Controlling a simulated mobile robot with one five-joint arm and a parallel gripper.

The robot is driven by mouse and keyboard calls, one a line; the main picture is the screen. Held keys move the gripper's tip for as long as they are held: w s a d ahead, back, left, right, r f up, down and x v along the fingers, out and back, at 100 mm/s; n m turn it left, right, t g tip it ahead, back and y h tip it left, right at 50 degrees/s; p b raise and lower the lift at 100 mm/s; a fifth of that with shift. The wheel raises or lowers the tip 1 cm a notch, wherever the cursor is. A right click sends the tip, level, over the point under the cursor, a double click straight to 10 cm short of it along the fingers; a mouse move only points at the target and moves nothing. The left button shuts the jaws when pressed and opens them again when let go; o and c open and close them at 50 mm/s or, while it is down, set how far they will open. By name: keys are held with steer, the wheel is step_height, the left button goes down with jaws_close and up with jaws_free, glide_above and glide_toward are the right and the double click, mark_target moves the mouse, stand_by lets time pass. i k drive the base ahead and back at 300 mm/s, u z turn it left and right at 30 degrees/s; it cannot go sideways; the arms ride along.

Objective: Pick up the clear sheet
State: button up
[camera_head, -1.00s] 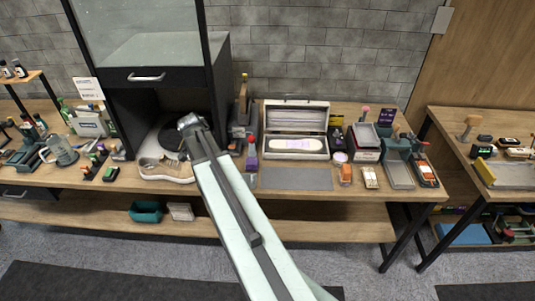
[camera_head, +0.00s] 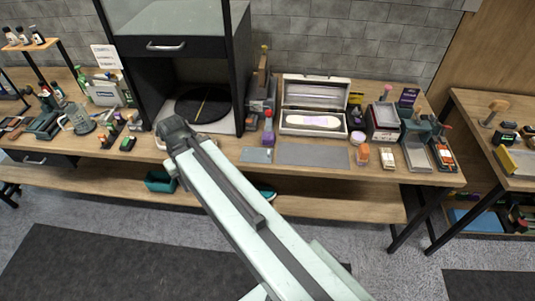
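A flat grey mat-like sheet (camera_head: 313,155) lies on the table in front of the open white box. A smaller pale bluish sheet (camera_head: 257,155) lies just left of it. I cannot tell for sure which of them is the clear sheet. My gripper (camera_head: 174,130) is at the far end of my pale arm, to the left of both sheets, by the front of the black cabinet. It is small and seen from behind, so its fingers and anything between them are hidden.
A purple bottle with a red cap (camera_head: 268,130) stands behind the bluish sheet. The open white box (camera_head: 285,122) stands behind the grey sheet. An orange-capped jar (camera_head: 361,155) is at its right. The black cabinet (camera_head: 240,70) with a dark turntable (camera_head: 205,103) stands left.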

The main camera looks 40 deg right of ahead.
mark_target(259, 155)
steer(key=z, duration=2.7)
steer(key=k, duration=1.2)
steer(key=u, duration=1.2)
steer(key=i, duration=1.55)
